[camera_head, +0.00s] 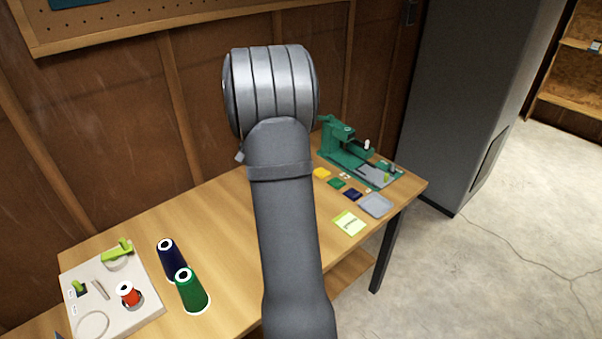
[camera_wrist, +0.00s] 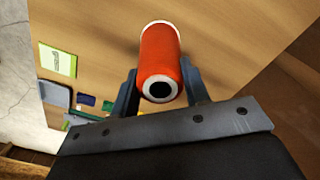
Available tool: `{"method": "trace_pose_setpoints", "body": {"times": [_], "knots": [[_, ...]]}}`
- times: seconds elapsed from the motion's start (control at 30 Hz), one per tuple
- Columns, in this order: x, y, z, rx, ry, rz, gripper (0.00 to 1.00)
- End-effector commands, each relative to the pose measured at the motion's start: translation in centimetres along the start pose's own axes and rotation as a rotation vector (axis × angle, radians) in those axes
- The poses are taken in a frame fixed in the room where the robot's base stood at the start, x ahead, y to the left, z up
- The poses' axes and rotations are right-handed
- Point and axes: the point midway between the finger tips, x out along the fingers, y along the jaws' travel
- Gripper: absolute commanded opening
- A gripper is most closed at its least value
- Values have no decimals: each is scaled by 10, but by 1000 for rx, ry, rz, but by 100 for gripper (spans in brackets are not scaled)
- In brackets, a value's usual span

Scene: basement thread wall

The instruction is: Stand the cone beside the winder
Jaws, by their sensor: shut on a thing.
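A red-orange thread cone (camera_wrist: 160,62) with a white rim and a dark-holed white end is held between the two fingers of my gripper (camera_wrist: 159,78) in the wrist view. The holed end faces the camera. Wood tabletop shows behind it; its height above the table is unclear. In the head view my arm hides the gripper and this cone. The green winder (camera_head: 345,140) stands at the table's far right end, with a grey plate at its front. The winder is right of my arm in the head view.
A navy cone (camera_head: 168,257) and a green cone (camera_head: 192,291) stand at left. A pale board (camera_head: 150,304) holds a small red spool (camera_head: 128,293) and fittings. Coloured pads, a grey tray (camera_head: 376,205) and a yellow-green note (camera_head: 348,222) lie before the winder. Bare wood lies left of my arm.

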Motion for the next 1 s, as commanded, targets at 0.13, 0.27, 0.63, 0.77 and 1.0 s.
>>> {"method": "trace_pose_setpoints", "body": {"times": [0.13, 0.27, 0.63, 0.77, 1.0], "knots": [[-3, -69, 25, -76, 1, 0, 24], [-5, -123, 52, -137, 0, 0, 24], [-11, -246, 144, -285, 0, 0, 24], [-12, -267, 166, -314, 0, 0, 24], [-9, -279, 179, -329, 0, 0, 24]]}}
